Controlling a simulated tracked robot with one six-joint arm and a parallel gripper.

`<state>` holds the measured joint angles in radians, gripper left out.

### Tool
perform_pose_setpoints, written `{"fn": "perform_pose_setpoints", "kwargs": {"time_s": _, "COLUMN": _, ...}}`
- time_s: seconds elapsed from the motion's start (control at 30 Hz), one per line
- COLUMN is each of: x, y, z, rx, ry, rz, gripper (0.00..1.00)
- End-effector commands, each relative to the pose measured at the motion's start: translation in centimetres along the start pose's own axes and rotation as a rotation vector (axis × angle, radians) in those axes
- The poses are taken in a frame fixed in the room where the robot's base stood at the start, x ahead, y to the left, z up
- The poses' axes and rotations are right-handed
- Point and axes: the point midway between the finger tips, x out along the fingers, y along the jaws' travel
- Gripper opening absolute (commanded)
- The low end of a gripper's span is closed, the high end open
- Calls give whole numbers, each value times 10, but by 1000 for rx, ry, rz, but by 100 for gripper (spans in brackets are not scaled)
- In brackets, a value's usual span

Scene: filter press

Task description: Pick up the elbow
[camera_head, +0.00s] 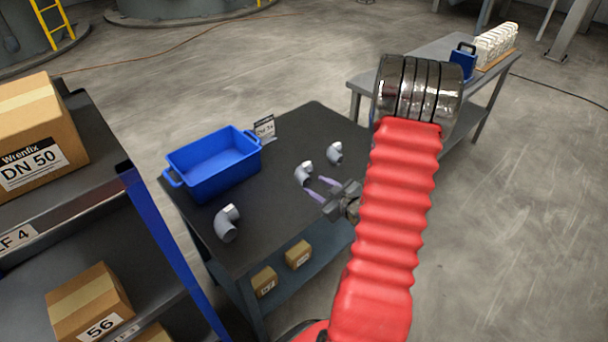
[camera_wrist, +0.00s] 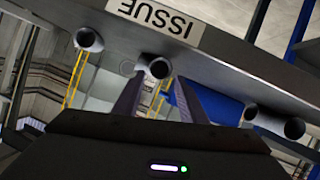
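Three grey pipe elbows are on the dark table (camera_head: 290,222). One elbow (camera_head: 228,222) is at the near left, one elbow (camera_head: 303,173) in the middle and one elbow (camera_head: 335,152) farther back. My gripper (camera_head: 314,186) is open, its two fingers pointing at the middle elbow from the right. In the wrist view, which is upside down, the middle elbow (camera_wrist: 155,66) shows at and just beyond the fingertips (camera_wrist: 158,82), between their lines. I cannot tell whether the fingers touch it. The other elbows (camera_wrist: 88,40) (camera_wrist: 275,120) lie to either side, clear of the fingers.
A blue bin (camera_head: 215,165) stands at the table's back left, with a small sign (camera_head: 265,128) beside it. A shelf rack with cartons (camera_head: 40,140) is at the left. A second table (camera_head: 430,58) is behind my arm at the right. The table's front middle is bare.

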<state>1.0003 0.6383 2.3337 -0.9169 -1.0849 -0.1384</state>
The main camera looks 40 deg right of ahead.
Motion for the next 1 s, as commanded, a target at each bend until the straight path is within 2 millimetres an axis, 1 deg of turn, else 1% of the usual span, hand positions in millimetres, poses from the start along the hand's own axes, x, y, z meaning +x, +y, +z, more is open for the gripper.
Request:
{"fn": "perform_pose_setpoints", "kwargs": {"time_s": 0.17, "x": 1, "y": 0, "z": 0, "rx": 0, "ry": 0, "rz": -1, "gripper": 38}}
{"fn": "perform_pose_setpoints", "kwargs": {"time_s": 0.27, "x": 7, "y": -1, "z": 0, "rx": 0, "ry": 0, "rz": -2, "gripper": 38}}
{"fn": "perform_pose_setpoints", "kwargs": {"time_s": 0.5, "x": 38, "y": -3, "z": 1, "rx": -1, "ry": 1, "rz": -3, "gripper": 38}}
{"fn": "perform_pose_setpoints", "kwargs": {"time_s": 0.63, "x": 50, "y": -2, "z": 1, "rx": 0, "ry": 0, "rz": -1, "gripper": 38}}
{"fn": "perform_pose_setpoints", "kwargs": {"time_s": 0.73, "x": 52, "y": -2, "z": 2, "rx": 1, "ry": 0, "rz": -1, "gripper": 38}}
{"fn": "perform_pose_setpoints", "kwargs": {"time_s": 1.0, "x": 52, "y": -2, "z": 1, "rx": 0, "ry": 0, "rz": -1, "gripper": 38}}
